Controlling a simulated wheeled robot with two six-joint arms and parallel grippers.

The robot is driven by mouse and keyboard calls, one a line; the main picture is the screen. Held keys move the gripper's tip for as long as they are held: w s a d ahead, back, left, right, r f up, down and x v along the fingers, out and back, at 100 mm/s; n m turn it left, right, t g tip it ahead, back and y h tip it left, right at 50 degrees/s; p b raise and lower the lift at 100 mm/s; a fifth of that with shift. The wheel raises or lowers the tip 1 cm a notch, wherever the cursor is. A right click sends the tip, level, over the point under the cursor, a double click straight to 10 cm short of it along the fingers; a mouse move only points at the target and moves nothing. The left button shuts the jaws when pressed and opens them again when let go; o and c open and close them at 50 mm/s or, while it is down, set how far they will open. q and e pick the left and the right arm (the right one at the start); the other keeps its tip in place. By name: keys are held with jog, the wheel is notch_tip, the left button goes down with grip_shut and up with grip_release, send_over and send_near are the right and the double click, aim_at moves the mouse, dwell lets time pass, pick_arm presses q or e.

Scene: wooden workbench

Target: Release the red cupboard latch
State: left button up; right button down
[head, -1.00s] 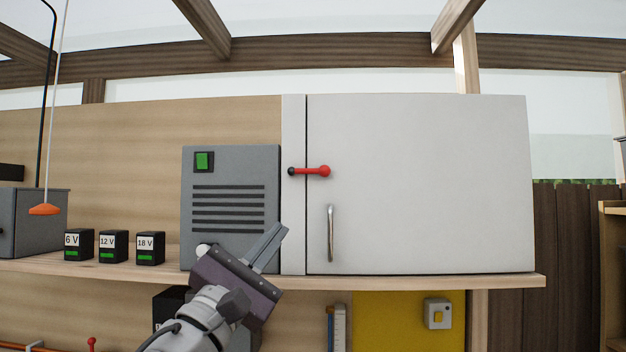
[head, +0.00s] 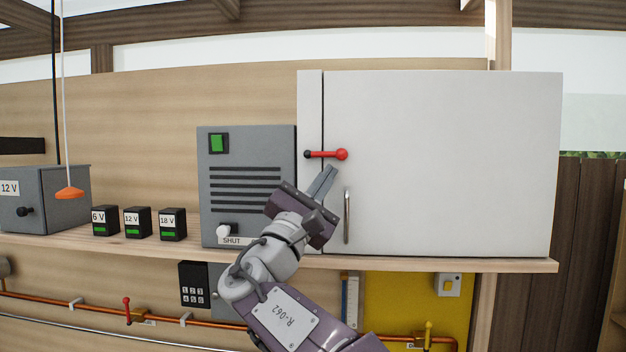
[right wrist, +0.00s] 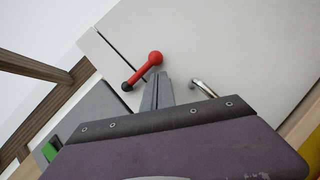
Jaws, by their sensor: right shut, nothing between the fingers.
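The red latch (head: 330,154) lies level across the seam between the white cupboard's narrow left panel and its door (head: 450,165). It has a black ball at its left end and a red knob at its right end. It also shows in the right wrist view (right wrist: 146,69), just beyond my fingertips. My right gripper (head: 329,172) is shut and empty, its fingertips just below the latch's red end. In the right wrist view my fingers (right wrist: 158,80) point at the latch; I cannot tell whether they touch it. My left gripper is not in view.
A silver door handle (head: 347,216) stands right of my right gripper. A grey vented box (head: 246,170) with a green switch is left of the cupboard. Several small black voltage blocks (head: 138,222) stand on the shelf. An orange pull knob (head: 70,193) hangs at the left.

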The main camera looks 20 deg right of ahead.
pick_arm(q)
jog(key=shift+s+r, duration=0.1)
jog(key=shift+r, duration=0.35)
pick_arm(e)
jog(key=shift+s+d+r, duration=0.25)
jog(key=shift+s+r, duration=0.05)
jog(key=shift+r, duration=0.2)
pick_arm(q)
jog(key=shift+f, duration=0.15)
pick_arm(e)
jog(key=shift+w, duration=0.15)
